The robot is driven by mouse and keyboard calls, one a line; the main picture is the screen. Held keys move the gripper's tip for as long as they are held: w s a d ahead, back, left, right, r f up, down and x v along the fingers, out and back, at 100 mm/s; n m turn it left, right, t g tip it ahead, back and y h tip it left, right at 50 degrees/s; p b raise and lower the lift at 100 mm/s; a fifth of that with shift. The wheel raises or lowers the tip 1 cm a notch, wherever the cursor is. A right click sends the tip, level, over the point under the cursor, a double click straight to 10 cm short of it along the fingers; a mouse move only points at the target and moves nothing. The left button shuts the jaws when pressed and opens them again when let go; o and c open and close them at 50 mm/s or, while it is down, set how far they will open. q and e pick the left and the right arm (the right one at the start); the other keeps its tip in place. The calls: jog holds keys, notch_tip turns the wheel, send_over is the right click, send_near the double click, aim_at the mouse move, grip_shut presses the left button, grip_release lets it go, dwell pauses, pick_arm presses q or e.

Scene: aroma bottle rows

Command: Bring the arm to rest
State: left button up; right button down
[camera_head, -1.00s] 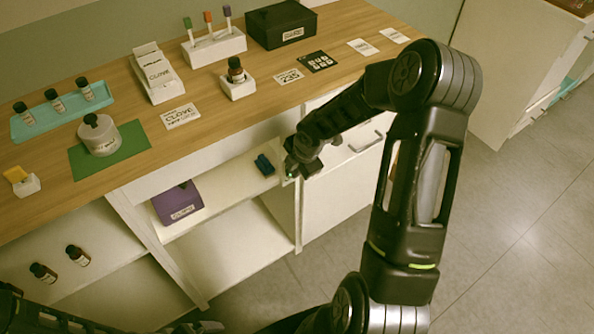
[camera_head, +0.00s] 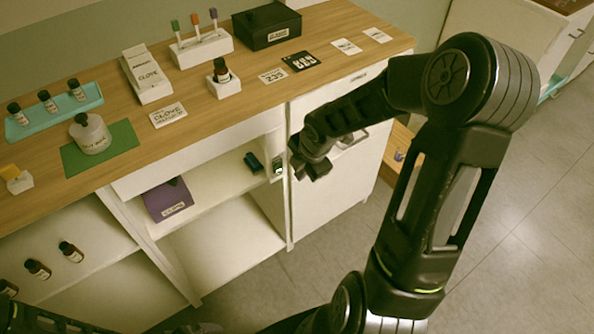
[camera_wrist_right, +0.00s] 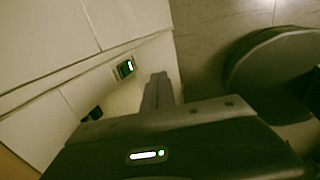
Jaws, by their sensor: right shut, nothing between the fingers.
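My right arm (camera_head: 430,210) rises from the bottom of the head view, bends at the upper right and reaches back left.
The wooden counter (camera_head: 215,118) holds bottles, boxes and cards. The open shelves hold a purple box (camera_head: 168,199), a dark blue object (camera_head: 253,162) and several brown bottles (camera_head: 70,251). Bare grey floor (camera_head: 515,220) lies right of my arm.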

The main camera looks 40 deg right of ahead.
dwell(0.7)
jog(key=a+f+m+t+y, duration=0.25)
jog(key=a+f+m, duration=0.55)
jog(key=a+m, duration=0.6)
jog(key=s+a+f+m+g+y, duration=0.1)
jog(key=s+a+f+m+g, duration=0.1)
jog(key=s+a+f, duration=0.3)
jog(key=s+a+f+m+g, duration=0.3)
jog(key=s+a+f, duration=0.3)
jog(key=s+a, duration=0.3)
jog(key=s, duration=0.3)
jog(key=shift+a+f+m+y, duration=0.2)
jog(key=shift+f+m+y, duration=0.05)
jog(key=shift+m+y, duration=0.1)
jog(key=shift+a+g, duration=0.1)
jog(key=shift+g, duration=0.15)
